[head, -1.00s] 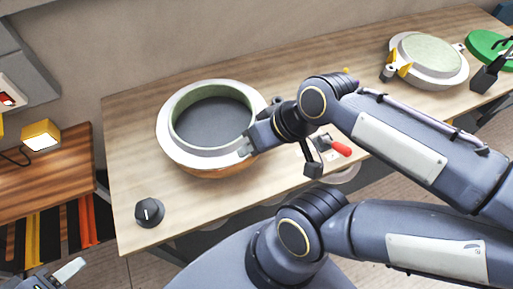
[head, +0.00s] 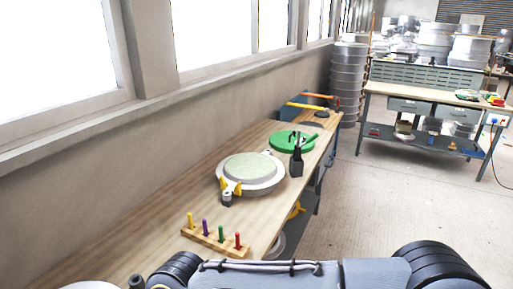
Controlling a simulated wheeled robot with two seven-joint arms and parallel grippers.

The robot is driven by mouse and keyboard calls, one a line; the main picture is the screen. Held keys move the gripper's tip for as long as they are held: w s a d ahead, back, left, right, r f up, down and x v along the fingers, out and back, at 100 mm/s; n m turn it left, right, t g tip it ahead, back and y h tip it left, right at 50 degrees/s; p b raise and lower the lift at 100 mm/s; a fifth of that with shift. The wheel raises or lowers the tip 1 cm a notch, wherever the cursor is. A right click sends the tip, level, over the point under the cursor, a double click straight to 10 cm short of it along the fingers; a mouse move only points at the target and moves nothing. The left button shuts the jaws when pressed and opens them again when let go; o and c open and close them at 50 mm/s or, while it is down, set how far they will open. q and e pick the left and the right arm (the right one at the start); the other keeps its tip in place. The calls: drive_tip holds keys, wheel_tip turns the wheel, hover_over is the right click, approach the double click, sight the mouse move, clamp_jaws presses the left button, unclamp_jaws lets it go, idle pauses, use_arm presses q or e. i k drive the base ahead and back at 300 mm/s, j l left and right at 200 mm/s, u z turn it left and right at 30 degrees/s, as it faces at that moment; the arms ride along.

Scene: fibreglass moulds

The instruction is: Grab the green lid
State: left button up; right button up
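The green lid (head: 285,141) lies flat on the wooden workbench (head: 150,224), towards its far end. A dark upright item (head: 297,160) stands at its front edge and hides a small part of it. Neither of my grippers shows in this view, so I cannot see whether they hold anything. Only links of my arm cross the bottom edge, well short of the lid.
A round mould with a pale green top (head: 252,168) and yellow clamps sits nearer than the lid. A peg rack (head: 214,238) with coloured pegs is nearer still. The wall and windows line the left. Open floor (head: 385,190) lies right of the bench, before another workbench (head: 425,98).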

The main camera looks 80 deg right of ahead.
sight(284, 142)
drive_tip(key=z, duration=3.2)
drive_tip(key=i+l+u, duration=0.1)
drive_tip(key=l, duration=0.25)
drive_tip(key=i+l+u, duration=0.15)
drive_tip(key=l, duration=0.25)
drive_tip(key=i+l+u, duration=0.1)
drive_tip(key=l, duration=0.3)
drive_tip(key=i+l+z, duration=0.2)
drive_tip(key=i, duration=0.3)
drive_tip(key=i+l+z, duration=0.2)
drive_tip(key=i, duration=0.35)
drive_tip(key=i+l+z, duration=0.2)
drive_tip(key=i, duration=0.35)
drive_tip(key=i+j, duration=0.1)
drive_tip(key=i, duration=1.95)
drive_tip(key=i+u, duration=0.25)
drive_tip(key=i, duration=0.2)
drive_tip(key=i+l+u, duration=0.25)
drive_tip(key=i, duration=0.25)
drive_tip(key=i+j+u, duration=0.1)
drive_tip(key=u, duration=0.4)
drive_tip(key=i+u, duration=0.25)
drive_tip(key=u, duration=0.2)
drive_tip(key=i+l+u, duration=0.1)
drive_tip(key=u, duration=0.4)
drive_tip(key=i+l, duration=0.05)
drive_tip(key=i, duration=0.05)
